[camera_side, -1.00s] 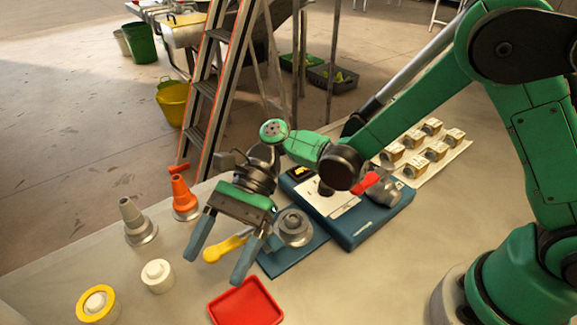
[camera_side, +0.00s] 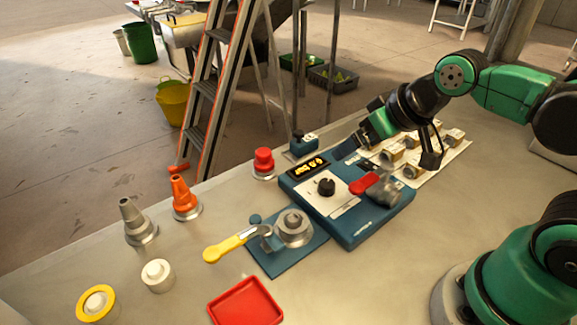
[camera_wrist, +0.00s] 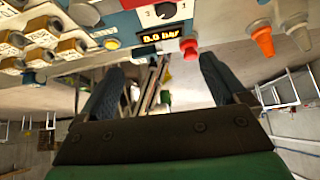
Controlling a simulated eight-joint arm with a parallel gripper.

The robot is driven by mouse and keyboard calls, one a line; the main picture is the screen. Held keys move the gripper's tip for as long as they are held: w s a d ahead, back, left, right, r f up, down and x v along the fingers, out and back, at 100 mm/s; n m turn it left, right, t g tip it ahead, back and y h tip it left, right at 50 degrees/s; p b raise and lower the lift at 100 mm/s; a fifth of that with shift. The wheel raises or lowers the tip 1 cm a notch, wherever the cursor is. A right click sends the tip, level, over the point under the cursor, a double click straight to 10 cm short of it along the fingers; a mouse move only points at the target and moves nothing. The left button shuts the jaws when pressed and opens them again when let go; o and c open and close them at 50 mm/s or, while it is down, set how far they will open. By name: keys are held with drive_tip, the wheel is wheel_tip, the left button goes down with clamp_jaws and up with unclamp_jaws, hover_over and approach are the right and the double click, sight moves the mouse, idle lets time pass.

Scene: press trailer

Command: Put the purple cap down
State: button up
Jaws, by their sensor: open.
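I see no purple cap in either view. My gripper (camera_side: 355,157) is at the back right of the blue press unit (camera_side: 345,228), beside the pale block rows. In the wrist view my gripper (camera_wrist: 162,66) has its two blue-grey fingers wide apart, with nothing held between them. The unit's display (camera_wrist: 165,34) and black dial (camera_wrist: 165,12) appear just beyond the fingertips in that view. Part of the unit's back right and some blocks are hidden behind my arm in the side view.
Pale blocks (camera_side: 391,155) stand on a sheet at the right. A red knob (camera_side: 263,160), orange nozzle (camera_side: 182,195), grey nozzle (camera_side: 134,216), white cap (camera_side: 156,274), yellow ring (camera_side: 96,301) and yellow-handled lever (camera_side: 225,248) stand around. A red tray (camera_side: 245,305) is empty at the front.

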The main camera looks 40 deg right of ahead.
drive_tip(key=shift+d, duration=0.1)
idle(0.3)
drive_tip(key=w+a+f+n+g+y, duration=0.15)
drive_tip(key=a+n, duration=0.25)
drive_tip(key=a, duration=0.5)
drive_tip(key=a+n+g+y, duration=0.15)
drive_tip(key=a+n, duration=0.25)
drive_tip(key=a, duration=0.5)
drive_tip(key=s+a+f+n, duration=0.2)
drive_tip(key=a, duration=0.2)
drive_tip(key=s+a+f+n+g, duration=0.1)
drive_tip(key=s+a+f, duration=0.1)
drive_tip(key=a, duration=0.3)
drive_tip(key=s+a+f+n+g+y, duration=0.1)
drive_tip(key=s+a+n, duration=0.1)
drive_tip(key=s+a, duration=0.1)
drive_tip(key=shift+a+f+n, duration=0.15)
drive_tip(key=shift+a+f, duration=0.05)
drive_tip(key=shift+a, duration=0.25)
drive_tip(key=shift+a+f+n, duration=0.15)
drive_tip(key=shift+a+f, duration=0.05)
drive_tip(key=shift+a, duration=0.25)
drive_tip(key=shift+s+a+f, duration=0.1)
drive_tip(key=shift+a+f, duration=0.1)
drive_tip(key=shift+x, duration=2.65)
